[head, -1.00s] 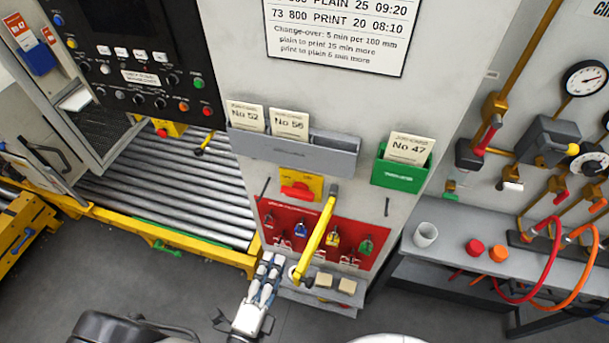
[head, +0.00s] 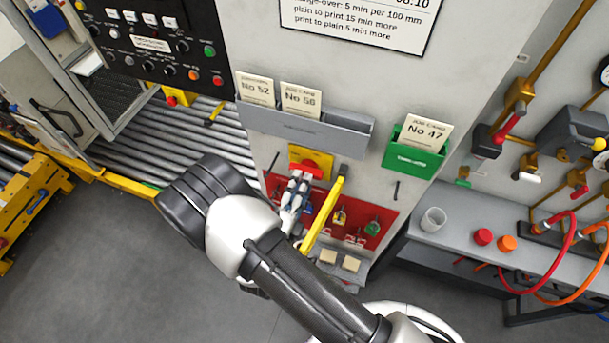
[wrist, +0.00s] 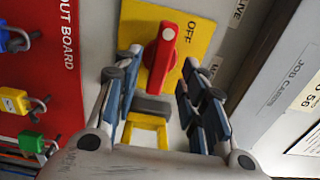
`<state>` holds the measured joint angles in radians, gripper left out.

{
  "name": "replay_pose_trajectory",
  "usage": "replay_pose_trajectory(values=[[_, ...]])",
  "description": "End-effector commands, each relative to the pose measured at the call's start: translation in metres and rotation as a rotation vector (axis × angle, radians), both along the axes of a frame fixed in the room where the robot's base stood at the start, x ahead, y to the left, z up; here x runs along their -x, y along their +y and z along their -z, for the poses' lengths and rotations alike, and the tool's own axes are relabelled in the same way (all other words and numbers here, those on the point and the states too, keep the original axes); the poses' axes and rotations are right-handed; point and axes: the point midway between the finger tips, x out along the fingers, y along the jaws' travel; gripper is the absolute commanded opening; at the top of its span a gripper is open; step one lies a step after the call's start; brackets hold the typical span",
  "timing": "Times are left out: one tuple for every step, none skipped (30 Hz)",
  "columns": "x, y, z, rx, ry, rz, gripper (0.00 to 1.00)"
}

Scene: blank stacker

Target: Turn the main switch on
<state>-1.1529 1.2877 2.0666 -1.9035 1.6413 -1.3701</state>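The main switch is a red rotary handle (wrist: 161,58) on a yellow plate (wrist: 196,40) with the word OFF beside it. In the head view the red handle (head: 308,168) shows just above my gripper (head: 299,180). In the wrist view my gripper (wrist: 156,75) is open, with one finger on each side of the handle's lower end. The handle lies between the fingers, and I cannot tell whether they touch it. A grey block with a yellow hasp (wrist: 147,125) lies below the handle between the fingers.
A grey card rack (head: 305,132) is above. A green card box (head: 413,156) is to the right.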

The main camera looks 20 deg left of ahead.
Motion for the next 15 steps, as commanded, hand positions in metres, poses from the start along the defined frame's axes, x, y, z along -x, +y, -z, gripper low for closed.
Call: replay_pose_trajectory(values=[[-0.009,-0.002,0.000,-0.002,-0.001,0.004,0.38],[-0.013,-0.003,0.000,-0.002,-0.001,0.005,0.38],[-0.018,-0.002,0.000,-0.002,0.000,0.003,0.38],[-0.022,-0.003,0.000,-0.001,0.000,0.004,0.38],[-0.025,-0.003,0.000,-0.001,0.000,0.003,0.38],[-0.028,-0.002,0.000,-0.001,0.000,0.001,0.38],[-0.030,-0.003,0.000,-0.001,0.000,0.002,0.38],[-0.031,-0.003,0.000,-0.001,0.000,0.002,0.38],[-0.033,-0.003,0.000,-0.001,0.000,0.002,0.38],[-0.033,-0.003,0.000,0.000,0.000,0.001,0.38],[-0.034,-0.003,0.000,0.000,0.000,0.000,0.38],[-0.034,-0.003,0.000,0.000,0.000,0.000,0.38],[-0.034,-0.003,0.000,0.000,0.000,0.000,0.38],[-0.034,-0.003,0.000,0.000,0.000,-0.001,0.38],[-0.034,-0.003,0.000,0.000,0.000,-0.001,0.38]])
